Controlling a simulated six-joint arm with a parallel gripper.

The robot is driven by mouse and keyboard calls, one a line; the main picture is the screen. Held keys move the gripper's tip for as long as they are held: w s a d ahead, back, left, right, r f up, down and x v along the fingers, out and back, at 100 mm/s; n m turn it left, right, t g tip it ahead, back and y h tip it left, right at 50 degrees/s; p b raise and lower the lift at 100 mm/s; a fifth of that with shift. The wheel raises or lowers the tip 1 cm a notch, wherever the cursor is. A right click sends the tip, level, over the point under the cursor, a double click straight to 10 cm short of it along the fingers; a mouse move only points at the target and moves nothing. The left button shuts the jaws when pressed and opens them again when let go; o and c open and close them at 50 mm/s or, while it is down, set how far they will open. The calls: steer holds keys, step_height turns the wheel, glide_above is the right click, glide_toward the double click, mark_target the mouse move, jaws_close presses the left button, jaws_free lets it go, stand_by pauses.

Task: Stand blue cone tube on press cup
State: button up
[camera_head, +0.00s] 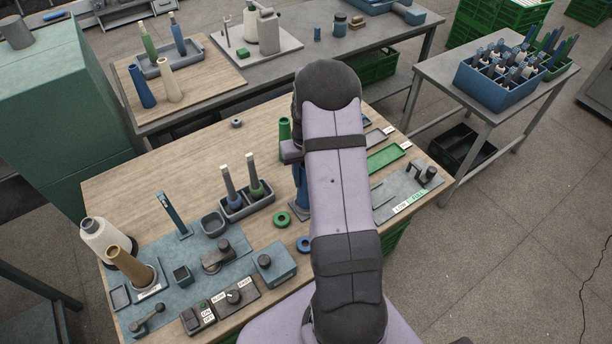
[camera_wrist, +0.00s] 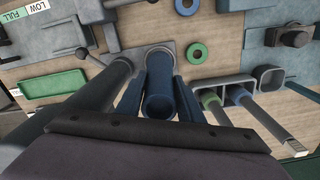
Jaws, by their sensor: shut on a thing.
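The blue cone tube (camera_wrist: 160,106) is held between the two fingers of my gripper (camera_wrist: 160,98) in the wrist view, its open end facing the camera. My gripper is shut on it. In the head view, part of a blue tube (camera_head: 301,186) shows beside my arm, which hides most of it and my gripper. A round grey cup-like part (camera_wrist: 158,50), likely the press cup, lies just beyond the tube's far end. The tube looks roughly lined up with it. I cannot tell whether they touch. A grey base (camera_head: 299,209) shows below the tube in the head view.
A thick dark post (camera_wrist: 82,105) and a ball-ended lever (camera_wrist: 84,52) stand close beside my gripper. Green (camera_head: 282,219) and blue (camera_head: 304,244) rings lie in front. A green tray (camera_head: 386,157) lies right.

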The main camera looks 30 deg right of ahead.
steer(key=shift+f+b, duration=0.45)
steer(key=shift+f, duration=0.35)
stand_by(0.4)
stand_by(0.4)
steer(key=o, duration=1.1)
steer(key=shift+r, duration=0.15)
steer(key=shift+r+b, duration=1.15)
steer(key=shift+r, duration=2.4)
